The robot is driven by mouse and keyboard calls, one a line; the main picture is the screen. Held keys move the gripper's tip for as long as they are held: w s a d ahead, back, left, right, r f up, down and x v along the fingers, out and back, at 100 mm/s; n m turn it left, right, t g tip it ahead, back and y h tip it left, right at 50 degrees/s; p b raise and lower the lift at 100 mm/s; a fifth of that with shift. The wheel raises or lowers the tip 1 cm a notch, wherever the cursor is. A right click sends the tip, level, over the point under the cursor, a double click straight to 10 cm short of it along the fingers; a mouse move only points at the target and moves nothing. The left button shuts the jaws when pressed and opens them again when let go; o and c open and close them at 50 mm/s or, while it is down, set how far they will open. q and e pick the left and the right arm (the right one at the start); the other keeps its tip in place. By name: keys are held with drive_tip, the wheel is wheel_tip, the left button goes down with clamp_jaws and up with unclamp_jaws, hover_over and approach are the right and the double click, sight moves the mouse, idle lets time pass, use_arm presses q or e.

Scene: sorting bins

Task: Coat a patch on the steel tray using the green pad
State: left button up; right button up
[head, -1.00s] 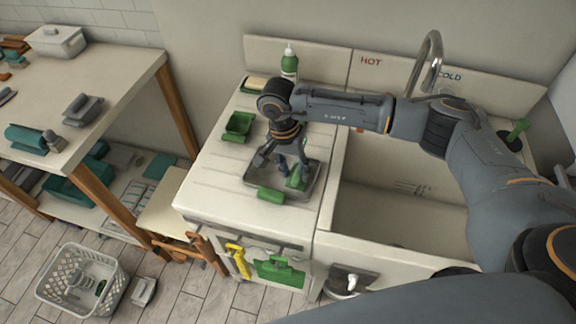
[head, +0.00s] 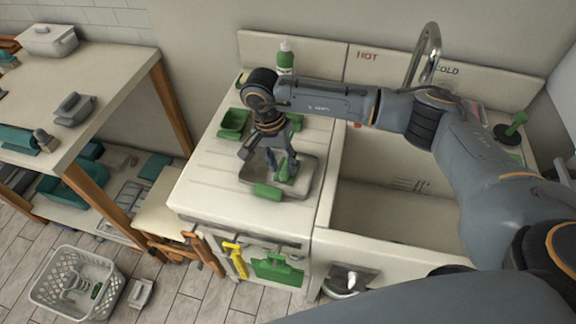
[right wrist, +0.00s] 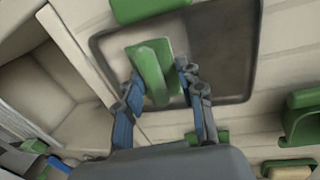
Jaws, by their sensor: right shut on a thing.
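The steel tray (head: 309,168) is a shallow grey tray on the drainboard left of the sink. It also shows in the right wrist view (right wrist: 228,50), where its floor is unevenly shaded; I cannot tell whether any of that is coating. My right gripper (head: 281,172) points down over the tray, shut on the green pad (head: 289,172). In the right wrist view the green pad (right wrist: 152,66) sits between the fingertips (right wrist: 155,82), over the tray floor. Whether the pad touches the floor is unclear. My left gripper is out of view.
A green block (head: 268,191) lies at the tray's front edge. A green container (head: 234,122) and a green-and-white bottle (head: 285,58) stand behind. The sink basin (head: 390,215) opens on the right. The drainboard left of the tray is clear.

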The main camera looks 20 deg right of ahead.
drive_tip(key=shift+s+d, duration=0.1)
drive_tip(key=shift+d, duration=0.05)
drive_tip(key=shift+s+d+f, duration=0.1)
drive_tip(key=shift+s+d, duration=0.8)
drive_tip(key=shift+d, duration=0.15)
drive_tip(key=shift+a, duration=0.15)
drive_tip(key=shift+w+a+f+b, duration=0.1)
drive_tip(key=shift+w+a+b, duration=0.5)
drive_tip(key=shift+b, duration=0.15)
drive_tip(key=shift+w+a+b, duration=0.35)
drive_tip(key=shift+a, duration=0.1)
drive_tip(key=shift+r, duration=0.2)
drive_tip(key=shift+w+a, duration=0.15)
